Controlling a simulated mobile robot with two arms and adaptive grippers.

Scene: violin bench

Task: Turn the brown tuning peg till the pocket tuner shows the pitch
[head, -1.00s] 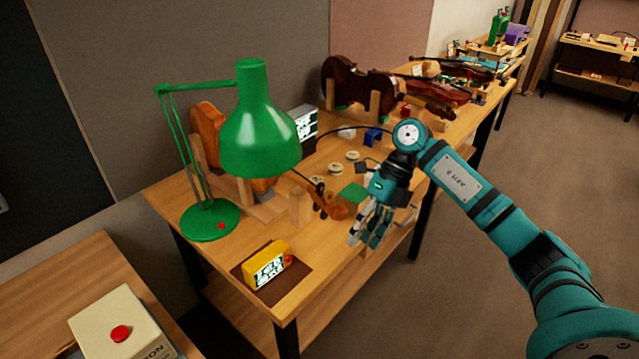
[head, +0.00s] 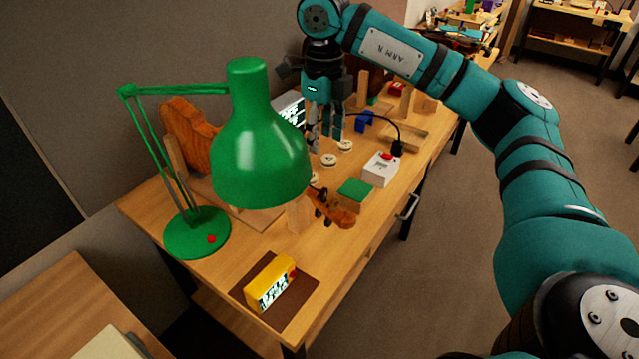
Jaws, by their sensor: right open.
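The yellow pocket tuner (head: 262,286) stands on a dark brown mat (head: 297,300) at the front of the bench; its lit display is too small to read. The orange-brown violin body (head: 187,133) leans behind the green lamp, and its scroll end (head: 342,215) shows to the right of the lamp shade. Small dark pegs (head: 320,194) stick out there; I cannot tell which is the brown one. My right gripper (head: 326,140) is open and empty, pointing down above the bench, behind and apart from the scroll. My left gripper is not in view.
The green lamp (head: 258,155) stands at the left and hides part of the violin. The bench between tuner and scroll is clear.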

